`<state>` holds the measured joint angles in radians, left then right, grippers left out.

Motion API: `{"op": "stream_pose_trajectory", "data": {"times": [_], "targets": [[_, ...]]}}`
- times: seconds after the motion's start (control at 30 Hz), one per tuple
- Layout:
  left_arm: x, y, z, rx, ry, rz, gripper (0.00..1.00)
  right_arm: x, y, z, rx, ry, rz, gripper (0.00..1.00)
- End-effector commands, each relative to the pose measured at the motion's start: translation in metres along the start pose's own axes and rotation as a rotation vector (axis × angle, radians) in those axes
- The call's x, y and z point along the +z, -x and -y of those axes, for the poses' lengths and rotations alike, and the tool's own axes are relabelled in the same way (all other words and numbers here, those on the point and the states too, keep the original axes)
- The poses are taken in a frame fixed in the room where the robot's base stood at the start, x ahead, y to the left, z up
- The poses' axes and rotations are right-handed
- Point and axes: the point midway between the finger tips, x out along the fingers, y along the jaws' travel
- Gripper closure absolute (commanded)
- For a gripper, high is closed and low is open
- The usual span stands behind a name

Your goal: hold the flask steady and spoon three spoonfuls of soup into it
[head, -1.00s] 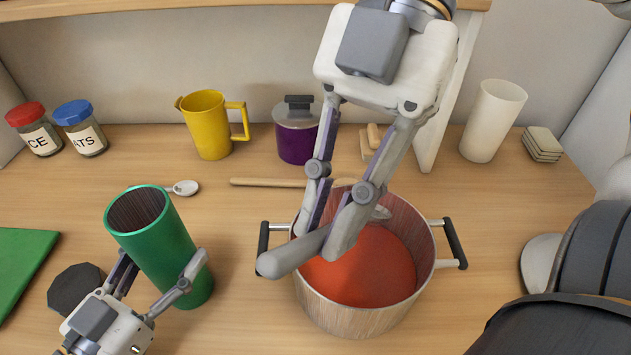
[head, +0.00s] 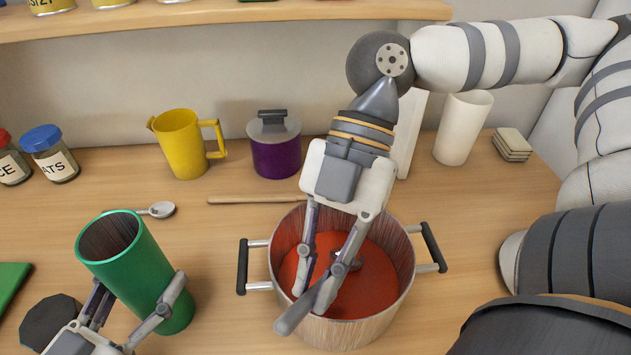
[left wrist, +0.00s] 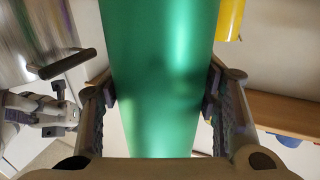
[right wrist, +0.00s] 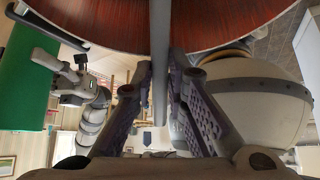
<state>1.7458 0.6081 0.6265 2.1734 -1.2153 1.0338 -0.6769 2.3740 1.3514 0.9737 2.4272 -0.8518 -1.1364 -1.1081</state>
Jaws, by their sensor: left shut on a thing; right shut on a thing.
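The green flask (head: 150,265) stands open-topped on the counter at left, tilted in the head view, its inside empty as far as I can see. My left gripper (head: 138,308) is shut around its lower body; the flask fills the middle of the left wrist view (left wrist: 160,80). The pot (head: 345,332) of red soup (head: 375,270) stands right of the flask. My right gripper (head: 318,290) is over the pot, shut on the grey handle of a ladle (head: 292,318). The ladle's bowl is down at the soup, partly hidden by the fingers. The handle also shows in the right wrist view (right wrist: 160,60).
A small spoon (head: 160,209) lies behind the flask and a wooden stick (head: 260,199) behind the pot. A dark disc (head: 48,322) is by my left gripper. A yellow jug (head: 180,145), purple pot (head: 275,150) and white cup (head: 463,128) stand along the wall.

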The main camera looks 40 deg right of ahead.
Motion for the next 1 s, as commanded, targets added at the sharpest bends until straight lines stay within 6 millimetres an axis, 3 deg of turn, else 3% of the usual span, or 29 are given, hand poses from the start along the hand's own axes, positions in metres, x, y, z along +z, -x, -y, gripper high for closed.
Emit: {"op": "stream_pose_trajectory", "data": {"times": [0.23,1.0], "targets": [[0.000,0.000,0.001,-0.001,-0.002,-0.001,0.94,0.019,-0.016,0.000,0.000,0.000,0.000,1.00],[0.000,0.000,0.000,0.000,-0.001,-0.001,0.94,-0.045,0.052,0.000,0.002,0.002,0.001,1.00]]}}
